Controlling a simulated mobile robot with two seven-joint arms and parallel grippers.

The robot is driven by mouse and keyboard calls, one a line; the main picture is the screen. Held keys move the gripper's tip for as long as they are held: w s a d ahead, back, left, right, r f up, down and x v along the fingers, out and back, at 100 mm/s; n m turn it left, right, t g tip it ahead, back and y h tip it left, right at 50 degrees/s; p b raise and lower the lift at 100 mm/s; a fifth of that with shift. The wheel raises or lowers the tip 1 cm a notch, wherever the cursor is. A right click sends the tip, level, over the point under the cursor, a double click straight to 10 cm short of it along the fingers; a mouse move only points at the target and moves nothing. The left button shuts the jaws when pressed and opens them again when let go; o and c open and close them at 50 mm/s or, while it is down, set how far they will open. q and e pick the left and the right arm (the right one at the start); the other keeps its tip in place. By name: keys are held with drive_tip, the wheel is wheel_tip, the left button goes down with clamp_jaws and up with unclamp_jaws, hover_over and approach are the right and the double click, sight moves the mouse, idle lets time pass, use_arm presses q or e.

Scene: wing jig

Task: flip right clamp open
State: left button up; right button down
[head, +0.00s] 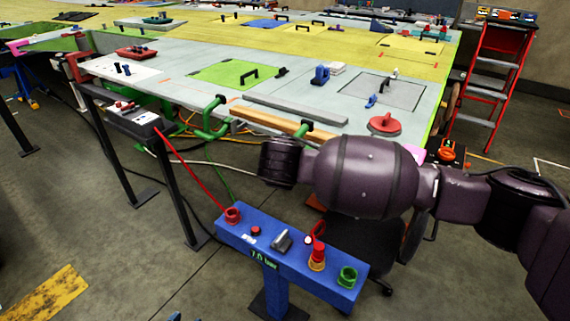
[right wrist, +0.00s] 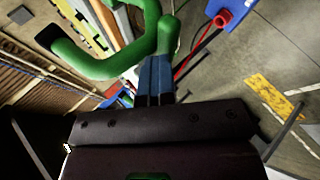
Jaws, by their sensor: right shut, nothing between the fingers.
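In the head view, the right green clamp (head: 307,127) sits at the table's near edge, beside a wooden bar. My right arm hides its lower part. The left green clamp (head: 211,118) stands further left on the same edge. In the right wrist view, a thick curved green clamp (right wrist: 98,62) fills the upper middle. My right gripper (right wrist: 156,78) is shut and empty, its blue-grey fingers pointing up at the clamp's green end. Whether they touch it I cannot tell. My right gripper's fingers are hidden in the head view. My left gripper is not in view.
A blue pedestal panel (head: 262,232) with red, yellow and green knobs stands in front of the table. A dark stand (head: 135,122) is at the left. A black chair is partly behind the panel. A red ladder (head: 497,75) stands at the right. Open floor lies at lower left.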

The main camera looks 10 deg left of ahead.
drive_tip(key=shift+s+f, duration=0.35)
drive_tip(key=shift+f, duration=0.3)
drive_tip(key=w+r+v, duration=0.1)
drive_tip(key=v, duration=1)
drive_tip(key=shift+r, duration=0.1)
